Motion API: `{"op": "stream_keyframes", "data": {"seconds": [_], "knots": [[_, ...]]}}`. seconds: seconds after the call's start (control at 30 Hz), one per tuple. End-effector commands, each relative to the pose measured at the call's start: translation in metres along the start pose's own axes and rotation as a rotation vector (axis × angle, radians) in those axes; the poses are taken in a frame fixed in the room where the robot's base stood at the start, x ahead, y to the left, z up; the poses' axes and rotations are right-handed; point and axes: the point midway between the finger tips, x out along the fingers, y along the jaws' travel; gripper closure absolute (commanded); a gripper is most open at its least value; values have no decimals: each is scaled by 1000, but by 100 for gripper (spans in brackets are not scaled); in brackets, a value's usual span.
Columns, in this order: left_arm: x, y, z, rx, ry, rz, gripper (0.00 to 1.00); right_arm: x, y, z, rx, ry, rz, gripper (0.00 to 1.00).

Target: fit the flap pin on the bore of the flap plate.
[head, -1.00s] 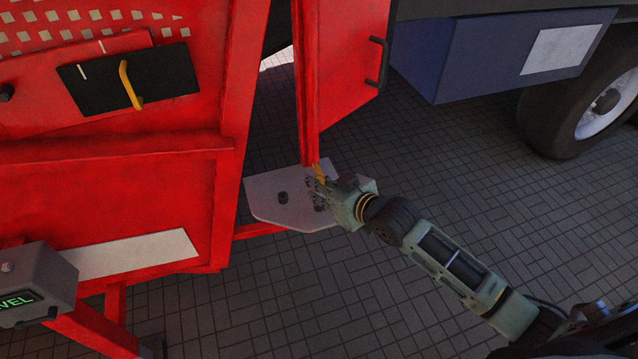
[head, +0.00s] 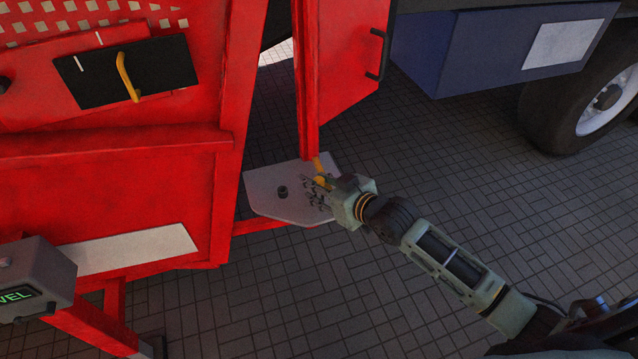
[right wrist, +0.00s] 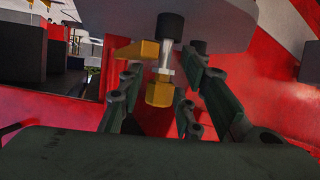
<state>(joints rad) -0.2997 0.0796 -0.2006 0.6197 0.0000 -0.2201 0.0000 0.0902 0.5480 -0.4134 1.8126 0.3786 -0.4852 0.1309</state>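The flap plate (head: 262,203) is a pale grey sheet low beside the red machine. A dark round boss (head: 282,192) stands on it. My right gripper (head: 317,190) is over the plate's right part, with its fingers around the yellow head of the flap pin (head: 321,181). In the right wrist view the yellow head (right wrist: 160,91) sits between the fingers, and its silver shaft points towards the dark boss (right wrist: 170,27). Finger contact is partly hidden. In the head view the pin head is apart from the boss, to its right. My left gripper is out of view.
A red post (head: 307,110) with an open red door (head: 350,65) stands above the plate. A yellow piece (head: 317,163) shows at the post's foot. A blue box (head: 470,50) and a wheel (head: 606,97) are at upper right. The paved floor in front is clear.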

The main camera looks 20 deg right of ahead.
Motion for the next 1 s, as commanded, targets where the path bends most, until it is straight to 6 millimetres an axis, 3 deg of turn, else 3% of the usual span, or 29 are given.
{"op": "stream_keyframes", "data": {"seconds": [0.47,1.0], "knots": [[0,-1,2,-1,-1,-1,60,-7,0,1,0,-2,0,59],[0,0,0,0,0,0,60,-103,0,2,0,-3,0,59]]}}
